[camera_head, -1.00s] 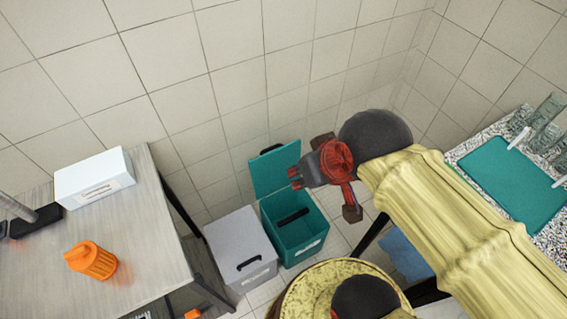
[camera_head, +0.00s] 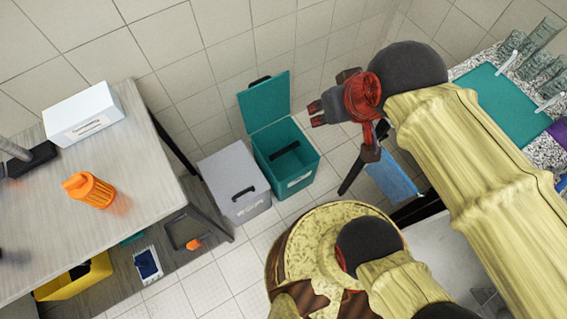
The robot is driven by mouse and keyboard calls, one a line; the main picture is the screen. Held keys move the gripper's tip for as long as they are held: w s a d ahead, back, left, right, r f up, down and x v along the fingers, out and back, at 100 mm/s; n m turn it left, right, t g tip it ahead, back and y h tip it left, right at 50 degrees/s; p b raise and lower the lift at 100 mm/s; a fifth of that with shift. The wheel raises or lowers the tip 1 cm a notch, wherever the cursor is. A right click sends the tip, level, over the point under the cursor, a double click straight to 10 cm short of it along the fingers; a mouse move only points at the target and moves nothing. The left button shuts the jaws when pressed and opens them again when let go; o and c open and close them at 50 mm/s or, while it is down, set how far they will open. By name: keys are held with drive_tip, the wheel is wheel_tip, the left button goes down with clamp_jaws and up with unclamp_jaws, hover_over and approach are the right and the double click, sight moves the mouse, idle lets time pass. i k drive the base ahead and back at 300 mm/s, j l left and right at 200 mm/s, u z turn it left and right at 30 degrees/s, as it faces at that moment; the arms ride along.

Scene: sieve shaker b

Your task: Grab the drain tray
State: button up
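A flat teal tray (camera_head: 503,108), which I take for the drain tray, lies on the speckled counter at the right. Glassware stands along its far edge, and white strips lie at that side. My gripper (camera_head: 321,111), dark and red, hangs in the air left of the tray, well apart from it, and points left. I see nothing held in it, but its small dark fingers do not show whether they are open or shut. My yellow-sleeved arm covers the area below the tray and part of the counter.
A teal bin (camera_head: 287,158) with a raised lid and a grey bin (camera_head: 235,172) stand on the floor. A table at left holds a white box (camera_head: 84,114) and an orange bottle (camera_head: 90,190). A purple item (camera_head: 559,131) lies right of the tray.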

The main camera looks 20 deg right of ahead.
sight(183, 232)
drive_tip(key=u, duration=1.9)
drive_tip(key=j+z, duration=0.25)
drive_tip(key=z, duration=0.2)
drive_tip(key=j+z, duration=0.25)
drive_tip(key=z, duration=0.2)
drive_tip(key=j+z, duration=0.25)
drive_tip(key=z, duration=0.2)
drive_tip(key=k+j+z, duration=0.1)
drive_tip(key=j, duration=0.4)
drive_tip(key=k+j+z, duration=0.1)
drive_tip(key=k+j, duration=0.2)
drive_tip(key=j, duration=0.2)
drive_tip(key=k+j+z, duration=0.1)
drive_tip(key=j, duration=0.35)
drive_tip(key=k+j+z, duration=0.15)
drive_tip(key=k+j, duration=0.2)
drive_tip(key=k+j+z, duration=0.1)
drive_tip(key=k+j, duration=0.15)
drive_tip(key=j, duration=0.25)
drive_tip(key=k+j+z, duration=0.1)
drive_tip(key=k+j, duration=0.15)
drive_tip(key=j, duration=0.15)
drive_tip(key=i, duration=0.95)
